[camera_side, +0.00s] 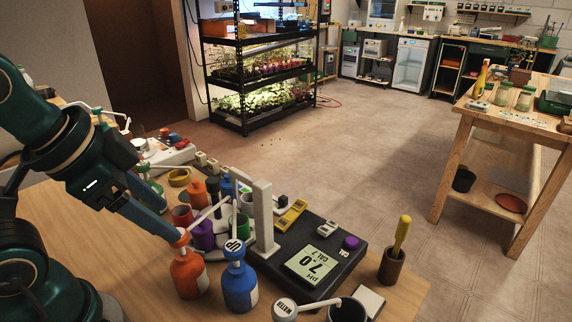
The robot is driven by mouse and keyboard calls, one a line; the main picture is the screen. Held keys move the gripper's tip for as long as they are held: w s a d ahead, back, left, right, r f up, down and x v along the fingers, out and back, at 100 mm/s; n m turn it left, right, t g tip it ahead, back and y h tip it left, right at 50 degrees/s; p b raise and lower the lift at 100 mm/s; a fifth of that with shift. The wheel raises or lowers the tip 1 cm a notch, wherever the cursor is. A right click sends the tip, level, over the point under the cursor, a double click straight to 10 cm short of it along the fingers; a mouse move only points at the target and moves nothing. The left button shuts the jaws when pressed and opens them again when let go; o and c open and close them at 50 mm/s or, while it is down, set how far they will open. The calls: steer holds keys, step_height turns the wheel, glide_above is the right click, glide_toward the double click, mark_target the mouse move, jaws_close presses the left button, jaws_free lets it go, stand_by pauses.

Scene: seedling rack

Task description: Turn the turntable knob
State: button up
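A pale round turntable (208,236) stands on the wooden bench, partly hidden by orange, purple and green containers on and around it. I cannot make out its knob among them. My gripper (174,233) reaches down from the upper left, its blue-grey fingers ending at the top of the front orange bottle (188,278). I cannot tell whether it touches the bottle or is in front of or behind it. The fingers overlap from this side, so their gap does not show.
A blue pump bottle (239,287) stands right of the orange one. A black pH meter (325,255) with a white upright post (265,218) and a purple CAL knob (350,242) sits further right. A brown cup (391,267) holds a yellow-handled tool near the bench edge.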

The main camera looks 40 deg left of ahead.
steer(key=w+a+r+m+g, duration=0.1)
steer(key=w+r+m, duration=0.3)
steer(key=m, duration=0.2)
steer(key=m+g, duration=0.4)
steer(key=m, duration=0.2)
glide_above(212, 179)
step_height(212, 179, down, 5)
steer(key=shift+d, duration=0.15)
steer(key=shift+f, duration=2.75)
jaws_close()
